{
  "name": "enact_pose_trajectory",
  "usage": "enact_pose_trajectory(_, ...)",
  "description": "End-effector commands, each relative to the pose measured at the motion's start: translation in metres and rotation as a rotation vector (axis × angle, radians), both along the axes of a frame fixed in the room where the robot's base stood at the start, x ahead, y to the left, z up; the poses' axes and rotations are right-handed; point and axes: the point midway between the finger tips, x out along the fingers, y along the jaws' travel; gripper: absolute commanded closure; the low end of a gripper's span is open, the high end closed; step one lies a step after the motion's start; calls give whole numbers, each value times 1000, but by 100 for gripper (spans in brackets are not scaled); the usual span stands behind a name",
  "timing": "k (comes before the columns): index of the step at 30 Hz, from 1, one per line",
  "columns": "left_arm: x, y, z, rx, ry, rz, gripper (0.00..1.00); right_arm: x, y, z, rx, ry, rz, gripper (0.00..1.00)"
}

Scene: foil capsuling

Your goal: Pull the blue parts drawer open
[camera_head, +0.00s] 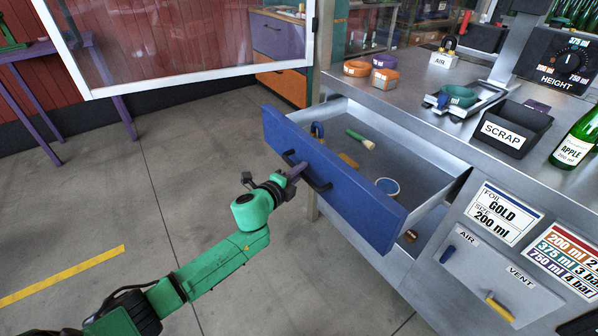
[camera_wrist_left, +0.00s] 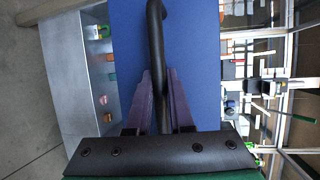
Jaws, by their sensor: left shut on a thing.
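The blue parts drawer (camera_head: 345,192) stands out from the metal bench, its grey inside (camera_head: 415,165) open to view. A black bar handle (camera_head: 322,184) runs along its blue front. My left gripper (camera_head: 295,173) reaches the handle from the front and is shut on it. In the left wrist view, the purple fingers (camera_wrist_left: 159,82) lie on either side of the black handle (camera_wrist_left: 155,30), in front of the blue face (camera_wrist_left: 195,60). My right gripper is not in view.
The bench top holds a SCRAP bin (camera_head: 510,130) and a green bottle (camera_head: 578,138). A framed clear panel (camera_head: 190,40) hangs at upper left. The floor before the drawer is clear.

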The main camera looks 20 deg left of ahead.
Motion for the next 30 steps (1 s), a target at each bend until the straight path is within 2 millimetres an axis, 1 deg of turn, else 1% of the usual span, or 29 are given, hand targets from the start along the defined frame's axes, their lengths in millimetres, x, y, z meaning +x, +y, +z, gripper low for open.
enact_pose_trajectory(1, 0, -1, -1, 0, 1, -2, 100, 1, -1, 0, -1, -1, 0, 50)
enact_pose_trajectory(2, 0, -1, -1, 1, 1, -2, 72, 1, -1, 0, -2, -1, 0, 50)
enact_pose_trajectory(3, 0, -1, -1, 1, 1, -2, 68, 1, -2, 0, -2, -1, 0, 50)
enact_pose_trajectory(12, -1, 0, 0, 1, 0, -1, 68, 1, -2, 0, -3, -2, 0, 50)
enact_pose_trajectory(14, -4, 2, 0, 1, 1, 0, 68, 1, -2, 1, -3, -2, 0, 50)
enact_pose_trajectory(17, -14, 5, 2, 2, 2, 0, 68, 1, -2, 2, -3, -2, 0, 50)
enact_pose_trajectory(23, -52, 16, 8, 2, 4, -2, 68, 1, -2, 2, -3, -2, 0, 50)
enact_pose_trajectory(30, -106, 31, 17, 1, 5, -2, 68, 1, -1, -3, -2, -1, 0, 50)
